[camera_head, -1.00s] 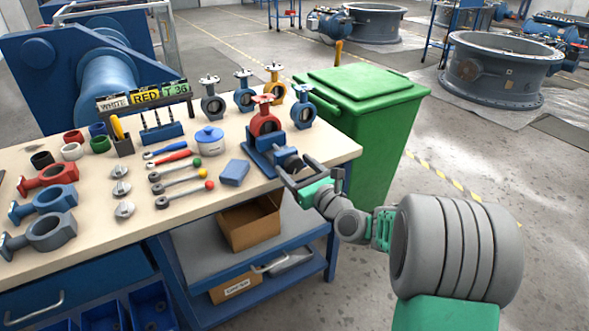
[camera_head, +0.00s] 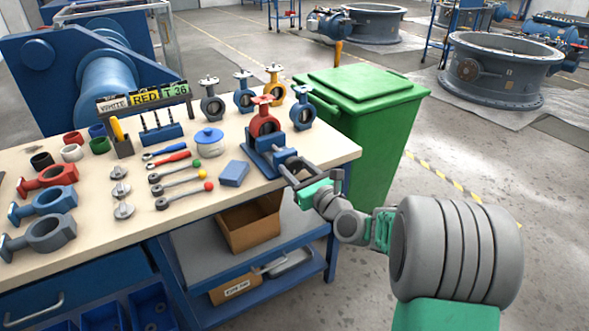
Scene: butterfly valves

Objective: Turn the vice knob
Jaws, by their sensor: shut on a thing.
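The blue vice (camera_head: 264,158) stands at the right front corner of the workbench, with a red butterfly valve (camera_head: 263,124) upright in it. The vice's knob (camera_head: 294,166) is a grey part on the vice's front side, partly hidden by my gripper. My gripper (camera_head: 293,176) reaches in from the right, past the bench's front edge. Its dark fingers are shut around the knob. The exact contact is small and hard to make out.
A green bin (camera_head: 365,110) stands right of the bench, close behind my arm. A blue block (camera_head: 234,173) and several ball-ended levers (camera_head: 182,186) lie left of the vice. Grey, blue and yellow valves (camera_head: 244,94) stand behind it.

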